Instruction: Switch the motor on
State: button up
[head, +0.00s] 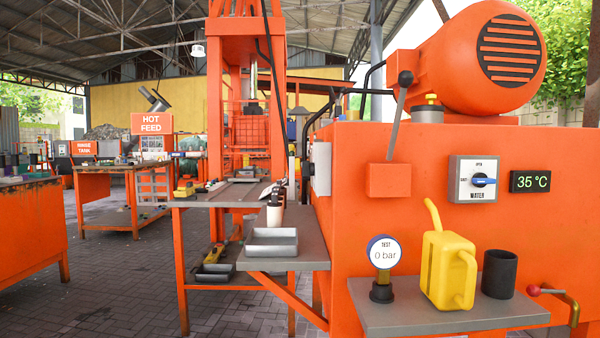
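A large orange motor (480,62) with a black slotted round end sits on top of the orange machine (440,220) at the right. No switch clearly labelled for the motor shows. A pale box (320,168) is fixed on the machine's left side, seen nearly edge-on, so its face is hard to make out. A white plate labelled WATER (473,180) carries a blue-handled rotary knob (483,181), its handle lying horizontal. A grey lever (398,120) with a black ball top rises from an orange box, tilted slightly right. My gripper is not in view.
A grey shelf (390,318) in front holds a gauge reading 0 bar (384,252), a yellow can (448,268) and a black cup (499,273). A display reads 35 °C (530,181). A side bench holds a grey tray (271,242). Paved floor (110,290) is open at left.

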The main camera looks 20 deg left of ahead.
aim_at(309, 168)
jog(key=i+j+u, duration=0.15)
jog(key=u, duration=0.15)
jog(key=i+j+u, duration=0.25)
jog(key=k+j, duration=0.1)
jog(key=j, duration=0.2)
jog(key=i+j, duration=0.9)
jog(key=j+z, duration=0.1)
jog(key=l, duration=0.1)
jog(key=i+u, duration=0.05)
